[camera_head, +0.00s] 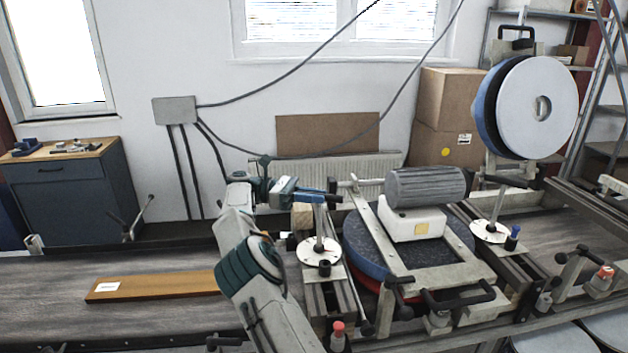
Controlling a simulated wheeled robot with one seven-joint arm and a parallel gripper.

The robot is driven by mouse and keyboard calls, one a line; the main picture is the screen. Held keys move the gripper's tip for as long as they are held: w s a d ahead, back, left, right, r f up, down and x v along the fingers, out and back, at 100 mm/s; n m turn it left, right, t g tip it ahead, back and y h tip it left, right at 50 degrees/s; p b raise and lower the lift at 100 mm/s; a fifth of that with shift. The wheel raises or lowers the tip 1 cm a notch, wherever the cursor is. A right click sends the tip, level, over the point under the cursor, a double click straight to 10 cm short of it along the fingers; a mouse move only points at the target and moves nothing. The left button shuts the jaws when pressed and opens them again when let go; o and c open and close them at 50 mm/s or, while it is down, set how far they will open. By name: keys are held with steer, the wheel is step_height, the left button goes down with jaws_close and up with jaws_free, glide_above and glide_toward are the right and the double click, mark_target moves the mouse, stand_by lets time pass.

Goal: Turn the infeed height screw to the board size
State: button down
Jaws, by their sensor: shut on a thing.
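The infeed height screw (319,228) is an upright metal spindle rising through a round white dial (320,257) with a small red mark, on the frame left of the lacquering machine. My gripper (328,198) reaches in from the left, level, and is shut at the spindle's top, which its fingers partly hide. The board (155,287) is a flat brown plank with a white label, lying on the conveyor belt (50,300) to the left. My arm hides its right end. The dial's reading and the label's print are too small to read.
A grey motor (425,187) on a white block stands right of the screw. A second spindle with a white dial (491,234) and a large upright disc (537,108) are farther right. Lever handles and a red knob (338,327) line the front rail.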

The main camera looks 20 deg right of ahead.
steer(key=shift+m+g+p, duration=0.3)
steer(key=shift+g+p, duration=0.1)
steer(key=shift+p, duration=1.15)
steer(key=c, duration=1.3)
jaws_free()
steer(key=shift+d, duration=0.1)
